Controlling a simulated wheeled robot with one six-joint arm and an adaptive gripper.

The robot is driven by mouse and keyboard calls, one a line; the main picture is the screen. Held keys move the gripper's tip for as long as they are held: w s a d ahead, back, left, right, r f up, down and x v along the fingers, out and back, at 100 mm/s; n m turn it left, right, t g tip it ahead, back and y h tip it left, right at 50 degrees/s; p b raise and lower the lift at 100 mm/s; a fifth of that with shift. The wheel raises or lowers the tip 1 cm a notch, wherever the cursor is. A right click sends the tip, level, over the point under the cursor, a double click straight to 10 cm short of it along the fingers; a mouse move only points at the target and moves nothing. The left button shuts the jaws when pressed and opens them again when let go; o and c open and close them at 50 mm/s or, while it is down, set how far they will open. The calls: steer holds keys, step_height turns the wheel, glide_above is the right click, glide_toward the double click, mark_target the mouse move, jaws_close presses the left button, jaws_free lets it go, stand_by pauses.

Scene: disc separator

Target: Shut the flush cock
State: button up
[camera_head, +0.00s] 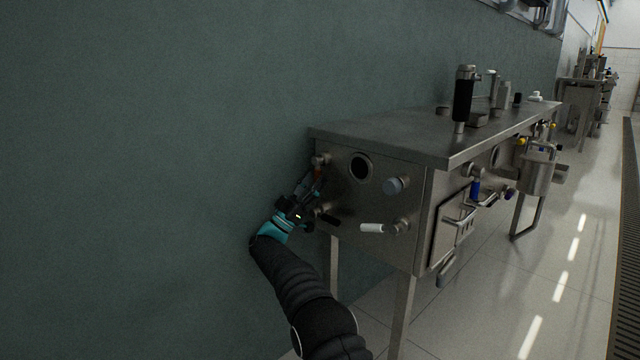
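The end panel of a steel machine (400,255) carries several fittings. I cannot tell for sure which one is the flush cock. A lever with a white handle (373,228) sticks out to the left at the lower right. A lever with a black handle (330,219) sits at the lower left. A steel fitting (320,159) is at the upper left, with a small reddish part just below it. My gripper (313,182) is at the panel's left side, below that fitting and above the black handle. Its fingers are small and dark, so their opening and any contact are unclear.
A round dark port (360,168) and a blue-grey knob (396,185) are on the same panel. A green wall (150,150) stands close on the left. The machine's front has a hatch (453,238) and a hanging pot (537,176). Open floor (500,310) lies to the right.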

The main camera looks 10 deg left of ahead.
steer(key=shift+a, duration=0.1)
steer(key=v, duration=0.8)
steer(key=shift+f, duration=0.1)
stand_by(0.3)
